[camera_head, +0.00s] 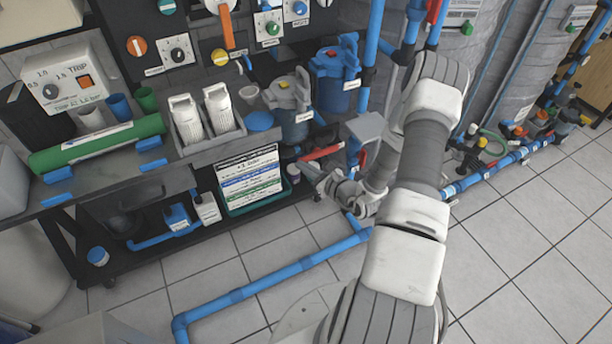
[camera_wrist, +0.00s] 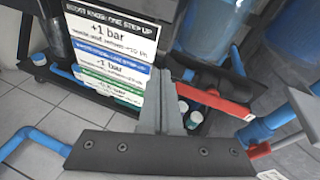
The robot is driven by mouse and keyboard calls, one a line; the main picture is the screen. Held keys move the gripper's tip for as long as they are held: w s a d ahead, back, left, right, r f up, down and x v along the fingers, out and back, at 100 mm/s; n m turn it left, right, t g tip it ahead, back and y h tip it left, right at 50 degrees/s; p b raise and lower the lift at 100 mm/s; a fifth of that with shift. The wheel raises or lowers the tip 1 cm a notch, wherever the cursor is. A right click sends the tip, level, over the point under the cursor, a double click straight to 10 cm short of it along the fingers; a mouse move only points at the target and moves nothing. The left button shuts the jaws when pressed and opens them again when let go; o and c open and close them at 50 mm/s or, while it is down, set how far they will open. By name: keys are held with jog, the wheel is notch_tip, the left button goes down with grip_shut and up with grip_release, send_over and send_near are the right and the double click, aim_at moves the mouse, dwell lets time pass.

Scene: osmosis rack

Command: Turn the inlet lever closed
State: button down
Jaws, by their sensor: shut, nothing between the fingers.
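A long red lever (camera_head: 320,153) sits at the rack's right end, just above my gripper. In the wrist view this red lever (camera_wrist: 214,101) lies on a dark fitting, to the right of my fingers. A second red handle (camera_wrist: 272,147) shows on blue pipework at the lower right; in the head view a red handle (camera_head: 363,158) is partly behind my arm. I cannot tell by label which is the inlet lever. My gripper (camera_head: 312,172) is shut and empty; its fingers (camera_wrist: 160,82) point toward the rack, apparently beside the lever, contact unclear.
A sign with pressure text (camera_head: 250,180) stands in a green tray left of my gripper. Blue filter housings (camera_head: 335,75) rise above the lever. Blue floor pipe (camera_head: 270,283) crosses the tiles. A vertical blue pipe (camera_head: 373,40) stands close to my arm. Open tiled floor lies in front.

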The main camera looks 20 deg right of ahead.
aim_at(318, 154)
jog(key=s+d+f+m+h+b, duration=0.1)
jog(key=s+d+f+m+h, duration=0.25)
jog(key=f, duration=0.65)
jog(key=b+x, duration=0.4)
jog(key=x, duration=0.6)
jog(key=shift+d+r+m, duration=0.15)
jog(key=shift+r+m, duration=0.05)
jog(key=shift+r, duration=0.8)
jog(key=shift+d+r+m, duration=0.15)
jog(key=shift+r, duration=0.8)
jog(key=shift+r, duration=0.1)
jog(key=shift+m+p, duration=0.45)
jog(key=shift+m, duration=0.05)
